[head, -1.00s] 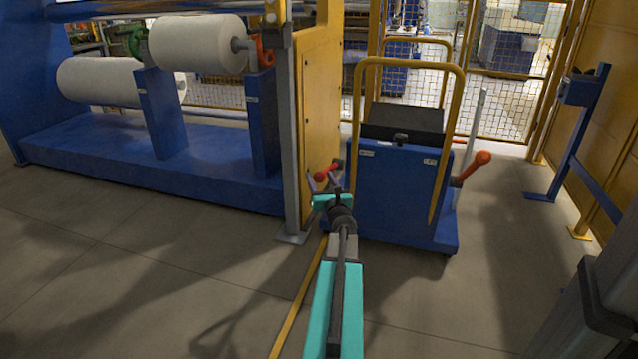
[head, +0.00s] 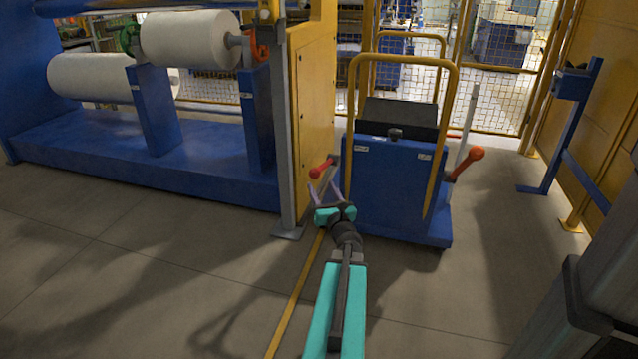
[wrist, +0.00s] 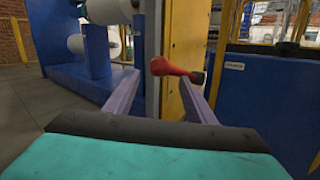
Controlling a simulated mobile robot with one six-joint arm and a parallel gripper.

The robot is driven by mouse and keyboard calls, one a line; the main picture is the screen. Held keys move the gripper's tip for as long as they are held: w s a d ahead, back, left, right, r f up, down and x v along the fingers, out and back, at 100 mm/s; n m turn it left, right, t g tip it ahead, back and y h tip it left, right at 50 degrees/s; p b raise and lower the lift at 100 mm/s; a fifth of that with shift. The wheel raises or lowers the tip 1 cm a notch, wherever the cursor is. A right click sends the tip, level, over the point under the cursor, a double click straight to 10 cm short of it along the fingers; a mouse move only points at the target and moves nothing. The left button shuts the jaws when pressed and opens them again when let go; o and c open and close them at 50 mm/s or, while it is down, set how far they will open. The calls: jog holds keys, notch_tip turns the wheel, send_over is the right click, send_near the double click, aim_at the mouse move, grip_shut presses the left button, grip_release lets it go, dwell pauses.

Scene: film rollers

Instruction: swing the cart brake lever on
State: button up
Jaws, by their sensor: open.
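The blue cart (head: 385,190) with a yellow handrail stands ahead of me. A short lever with a red grip (head: 321,169) sticks out from its left side. A longer lever with an orange-red grip (head: 466,163) slants up from its right side. I cannot read the labels, so I cannot tell which is the brake lever. My gripper (head: 323,184) is open and empty just below and in front of the left red grip. In the wrist view, the red grip (wrist: 168,67) lies across the gap between the spread fingertips (wrist: 160,78), apparently beyond them; contact is unclear.
A yellow machine panel (head: 315,110) and grey post (head: 287,140) stand close left of the gripper. Blue roller stands (head: 150,120) with white rolls (head: 190,40) are farther left. A mesh fence is behind the cart. The floor in front is clear.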

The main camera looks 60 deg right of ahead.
jog(key=shift+p+v, duration=1.45)
jog(key=shift+v, duration=1.5)
